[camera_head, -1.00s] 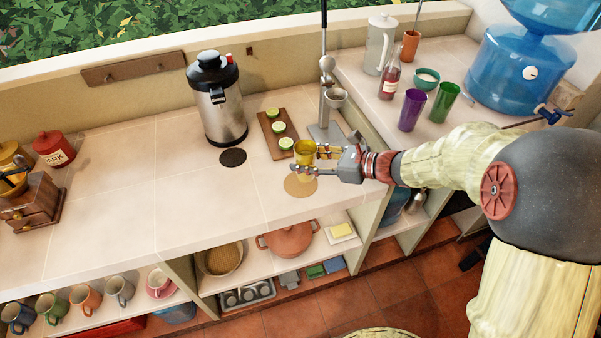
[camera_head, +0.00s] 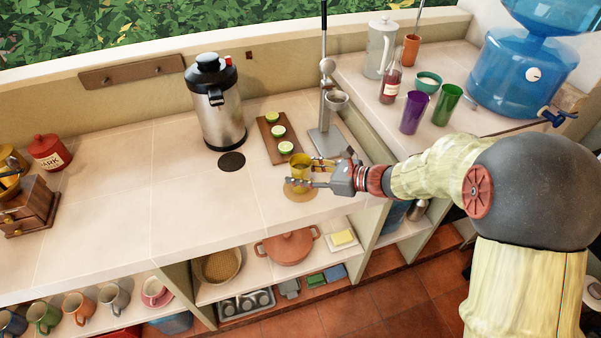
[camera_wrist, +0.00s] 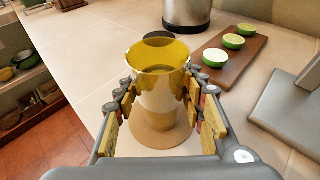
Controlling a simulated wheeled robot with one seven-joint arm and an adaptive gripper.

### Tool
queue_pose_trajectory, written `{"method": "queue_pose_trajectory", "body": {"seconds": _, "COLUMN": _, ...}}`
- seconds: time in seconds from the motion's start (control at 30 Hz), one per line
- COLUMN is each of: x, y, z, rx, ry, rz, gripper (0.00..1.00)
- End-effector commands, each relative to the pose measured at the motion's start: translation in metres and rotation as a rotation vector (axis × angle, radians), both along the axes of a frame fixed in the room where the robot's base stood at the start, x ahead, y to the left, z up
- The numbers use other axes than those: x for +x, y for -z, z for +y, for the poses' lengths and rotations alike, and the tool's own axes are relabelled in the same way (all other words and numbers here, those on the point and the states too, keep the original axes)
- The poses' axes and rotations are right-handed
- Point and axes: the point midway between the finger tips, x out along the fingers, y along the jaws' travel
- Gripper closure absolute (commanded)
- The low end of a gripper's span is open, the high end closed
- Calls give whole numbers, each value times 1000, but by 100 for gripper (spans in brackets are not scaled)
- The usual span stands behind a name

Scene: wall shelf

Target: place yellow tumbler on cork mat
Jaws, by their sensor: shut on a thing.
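The yellow tumbler (camera_head: 300,161) is see-through and upright, held at the front edge area of the tiled counter. My gripper (camera_head: 303,173) reaches in from the right and is shut on it, with one finger on each side. In the wrist view the tumbler (camera_wrist: 159,80) stands between the finger pads (camera_wrist: 158,110). The round cork mat (camera_head: 300,194) lies flat under it, partly hidden by the gripper and tumbler. In the wrist view the mat (camera_wrist: 160,139) shows around the tumbler's base. Whether the base touches the mat I cannot tell.
A wooden board (camera_head: 271,133) with lime halves lies behind the tumbler. A citrus press (camera_head: 326,140) stands to its right rear. A steel flask (camera_head: 217,115) and a dark round mat (camera_head: 231,162) are to the left. The counter left of the cork mat is clear.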

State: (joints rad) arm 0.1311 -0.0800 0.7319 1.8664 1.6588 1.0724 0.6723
Motion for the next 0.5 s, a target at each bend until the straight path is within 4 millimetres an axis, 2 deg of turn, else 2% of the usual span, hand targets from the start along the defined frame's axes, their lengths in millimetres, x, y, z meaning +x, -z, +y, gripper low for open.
{"method": "queue_pose_trajectory", "body": {"seconds": 0.03, "x": 0, "y": 2, "z": 0, "rx": 1, "ry": 0, "rz": 0, "gripper": 100}}
{"method": "queue_pose_trajectory", "body": {"seconds": 0.07, "x": 0, "y": 2, "z": 0, "rx": 0, "ry": 0, "rz": 1, "gripper": 58}}
{"method": "queue_pose_trajectory", "body": {"seconds": 0.37, "x": 0, "y": 1, "z": 0, "rx": 0, "ry": 0, "rz": 1, "gripper": 42}}
{"method": "queue_pose_trajectory", "body": {"seconds": 0.5, "x": 0, "y": 1, "z": 0, "rx": 0, "ry": 0, "rz": 1, "gripper": 42}}
